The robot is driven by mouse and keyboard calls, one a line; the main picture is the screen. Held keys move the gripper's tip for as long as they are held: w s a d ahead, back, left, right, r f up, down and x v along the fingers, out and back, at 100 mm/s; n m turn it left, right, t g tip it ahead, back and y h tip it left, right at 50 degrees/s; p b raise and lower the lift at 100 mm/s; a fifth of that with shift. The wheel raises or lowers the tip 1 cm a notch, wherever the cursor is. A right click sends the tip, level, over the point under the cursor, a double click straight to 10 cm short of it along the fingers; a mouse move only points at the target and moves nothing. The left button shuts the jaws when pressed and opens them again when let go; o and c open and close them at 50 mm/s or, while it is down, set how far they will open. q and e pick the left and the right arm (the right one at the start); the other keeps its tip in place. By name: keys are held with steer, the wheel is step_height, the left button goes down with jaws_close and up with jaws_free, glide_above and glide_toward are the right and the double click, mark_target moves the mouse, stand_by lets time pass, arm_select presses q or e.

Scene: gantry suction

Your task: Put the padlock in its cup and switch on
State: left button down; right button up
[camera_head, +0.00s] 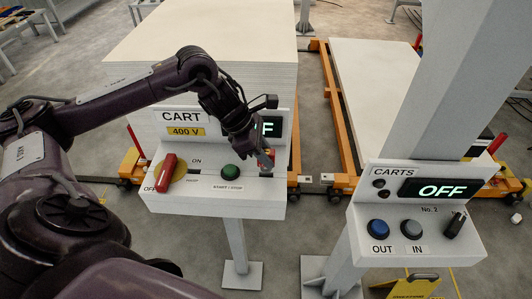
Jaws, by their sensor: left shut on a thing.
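The CART 400 V panel (215,194) stands left of the middle. My left gripper (264,158) is over the right end of its ledge, pointing down. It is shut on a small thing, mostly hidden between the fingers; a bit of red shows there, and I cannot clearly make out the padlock. The cup cannot be made out; the gripper covers that end of the ledge. The red switch handle (167,174) sits on a yellow disc (178,171), its lower end near the OFF label. The panel's display (268,127) is partly hidden by my arm; an F shows. My right gripper is not in view.
A green button (230,172) is on the ledge close left of the gripper. A second panel, CARTS No. 2 (437,228), stands at the right with its display (440,189) reading OFF. A pale stack (205,45) on an orange-framed cart is behind the first panel.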

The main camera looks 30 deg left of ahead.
arm_select(q)
steer(key=shift+f+b, duration=0.8)
steer(key=shift+f, duration=0.1)
steer(key=shift+f+b, duration=1.15)
steer(key=shift+f, duration=0.05)
steer(key=c, duration=1.4)
jaws_free()
steer(key=shift+o, duration=1.4)
steer(key=b+v, duration=0.1)
steer(key=v, duration=0.5)
steer(key=shift+s+a+r+b, duration=0.15)
steer(key=shift+r+b, duration=0.2)
steer(key=shift+b, duration=0.05)
steer(key=shift+s+a+r, duration=0.15)
steer(key=shift+a+r, duration=0.05)
steer(key=shift+r, duration=0.3)
steer(key=shift+c, duration=0.2)
